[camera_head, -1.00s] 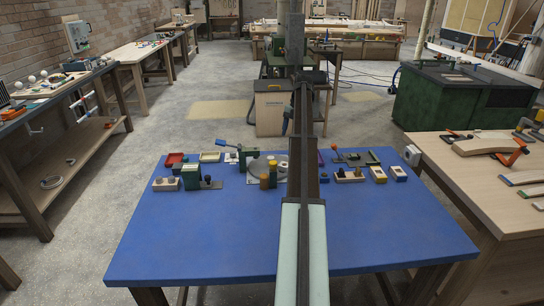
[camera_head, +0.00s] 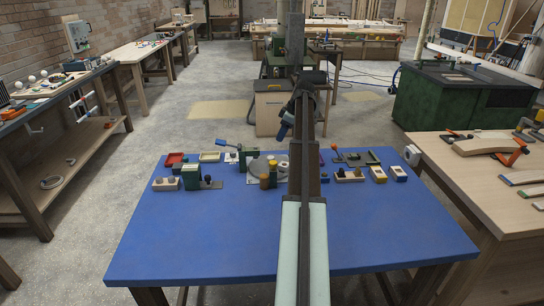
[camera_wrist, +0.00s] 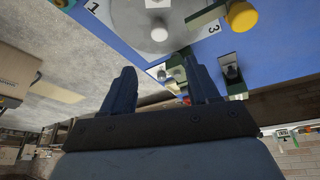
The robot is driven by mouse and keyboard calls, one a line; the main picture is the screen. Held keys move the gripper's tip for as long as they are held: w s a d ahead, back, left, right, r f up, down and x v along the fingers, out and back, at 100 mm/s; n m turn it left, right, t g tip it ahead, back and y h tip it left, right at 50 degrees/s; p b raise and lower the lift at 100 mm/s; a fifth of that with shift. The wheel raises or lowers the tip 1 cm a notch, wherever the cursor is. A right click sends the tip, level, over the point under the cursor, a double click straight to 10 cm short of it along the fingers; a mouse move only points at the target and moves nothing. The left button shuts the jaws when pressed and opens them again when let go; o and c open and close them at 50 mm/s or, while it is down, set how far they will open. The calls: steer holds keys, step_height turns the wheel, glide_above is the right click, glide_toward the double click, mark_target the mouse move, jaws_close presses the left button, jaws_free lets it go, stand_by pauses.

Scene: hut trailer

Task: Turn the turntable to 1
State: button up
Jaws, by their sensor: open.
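The turntable is a grey disc (camera_head: 257,168) near the back middle of the blue table, partly hidden by my arm and by small objects in front. In the wrist view the grey disc (camera_wrist: 128,17) is cut off by the top edge, with a round grey knob (camera_wrist: 158,33) on it. A white "1" label (camera_wrist: 93,6) lies beside its left edge and a "3" label (camera_wrist: 213,29) at its right. My gripper (camera_wrist: 161,70) is open and empty, its dark blue fingers apart. In the head view my gripper (camera_head: 283,131) hangs left of my arm, apart from the disc.
Red and cream trays (camera_head: 210,157) and several small boxes (camera_head: 378,174) line the back. The front of the blue table (camera_head: 200,235) is clear.

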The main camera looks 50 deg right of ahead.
mark_target(271, 157)
steer(key=shift+m, duration=0.8)
steer(key=x, duration=1.3)
steer(key=shift+w+f, duration=0.2)
steer(key=shift+f, duration=0.15)
steer(key=shift+c, duration=0.3)
jaws_close()
